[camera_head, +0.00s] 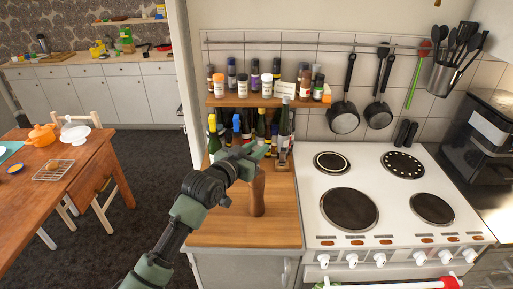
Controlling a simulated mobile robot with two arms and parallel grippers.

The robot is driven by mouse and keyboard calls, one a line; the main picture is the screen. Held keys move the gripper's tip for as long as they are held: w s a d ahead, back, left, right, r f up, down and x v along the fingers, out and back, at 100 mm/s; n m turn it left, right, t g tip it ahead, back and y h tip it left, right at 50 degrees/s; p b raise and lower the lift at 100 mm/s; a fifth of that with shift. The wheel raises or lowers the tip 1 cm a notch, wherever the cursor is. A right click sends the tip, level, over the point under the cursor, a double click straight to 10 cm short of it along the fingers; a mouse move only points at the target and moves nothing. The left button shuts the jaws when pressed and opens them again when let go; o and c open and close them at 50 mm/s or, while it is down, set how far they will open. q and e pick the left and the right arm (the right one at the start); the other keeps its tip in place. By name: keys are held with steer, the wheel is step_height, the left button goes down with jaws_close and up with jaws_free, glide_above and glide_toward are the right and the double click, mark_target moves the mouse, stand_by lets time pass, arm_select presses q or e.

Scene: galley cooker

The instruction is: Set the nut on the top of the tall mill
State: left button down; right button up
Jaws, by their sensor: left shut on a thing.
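The tall mill (258,195) is a brown wooden, slim, upright piece standing on the wooden counter left of the cooker. My left gripper (264,152) is at the mill's upper end, just above it in the picture. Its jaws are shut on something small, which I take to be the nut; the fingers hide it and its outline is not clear. I cannot tell whether it touches the mill's top, which the gripper partly covers. My right gripper is not in view.
Several bottles (237,124) stand at the back of the counter, close behind my gripper, under a spice shelf (245,101). The white cooker (390,215) is to the right. The wooden counter (225,232) is clear in front of and left of the mill.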

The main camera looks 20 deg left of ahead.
arm_select(q)
steer(key=shift+f+b, duration=0.3)
steer(key=shift+f, duration=0.25)
steer(key=shift+f+b, duration=0.7)
steer(key=shift+f, duration=0.55)
steer(key=shift+f+b, duration=0.65)
steer(key=shift+f, duration=0.4)
steer(key=shift+f, duration=0.1)
steer(key=shift+s+f, duration=0.1)
steer(key=shift+f, duration=0.2)
steer(key=c, duration=1.1)
jaws_free()
steer(key=o, duration=0.6)
steer(key=shift+r, duration=0.1)
